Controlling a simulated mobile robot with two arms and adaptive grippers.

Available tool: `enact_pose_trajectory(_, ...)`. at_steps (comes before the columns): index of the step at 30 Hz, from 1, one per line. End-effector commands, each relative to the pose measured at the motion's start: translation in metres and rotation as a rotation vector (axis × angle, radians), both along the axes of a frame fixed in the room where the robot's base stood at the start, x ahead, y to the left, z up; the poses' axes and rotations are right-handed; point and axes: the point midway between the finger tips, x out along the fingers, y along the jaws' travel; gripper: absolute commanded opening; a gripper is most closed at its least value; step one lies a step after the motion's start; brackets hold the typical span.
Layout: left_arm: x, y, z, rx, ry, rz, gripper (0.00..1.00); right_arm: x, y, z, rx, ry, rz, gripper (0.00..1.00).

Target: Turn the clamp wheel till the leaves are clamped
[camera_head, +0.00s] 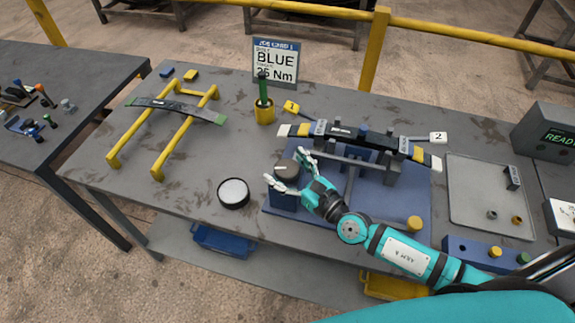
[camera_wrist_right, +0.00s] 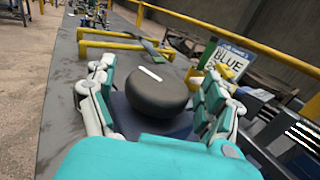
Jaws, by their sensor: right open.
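The clamp wheel (camera_head: 287,168) is a dark round knob on the left end of the blue clamp fixture (camera_head: 330,218). In the right wrist view the wheel (camera_wrist_right: 157,98) shows a white mark on top. My right gripper (camera_head: 284,166) is open, with one finger on either side of the wheel; it also shows in the right wrist view (camera_wrist_right: 160,72). I cannot tell whether the fingers touch it. The dark leaves (camera_head: 350,134) lie stacked across the fixture between grey posts, with pale and yellow ends. My left gripper is not in view.
A round dish (camera_head: 233,192) stands left of the fixture. A yellow rack (camera_head: 165,140) bears another leaf. A green-handled tool stands in a yellow cup (camera_head: 264,112) by the job sign (camera_head: 276,62). A grey tray (camera_head: 490,205) lies right.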

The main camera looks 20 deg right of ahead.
Motion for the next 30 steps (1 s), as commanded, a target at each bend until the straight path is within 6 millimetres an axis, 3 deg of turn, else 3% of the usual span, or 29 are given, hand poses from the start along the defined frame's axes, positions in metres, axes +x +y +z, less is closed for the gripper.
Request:
enact_pose_trajectory(6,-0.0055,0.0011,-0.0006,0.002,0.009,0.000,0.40,0.0000,-0.0001,-0.0005,0.000,0.001,0.000,0.85)
enact_pose_trajectory(19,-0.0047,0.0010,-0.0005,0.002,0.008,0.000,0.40,-0.0001,-0.0004,-0.0003,0.000,0.000,-0.001,0.29)
enact_pose_trajectory(30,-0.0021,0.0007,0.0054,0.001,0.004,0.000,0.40,-0.0004,-0.0004,0.0011,0.002,0.002,-0.024,0.28)
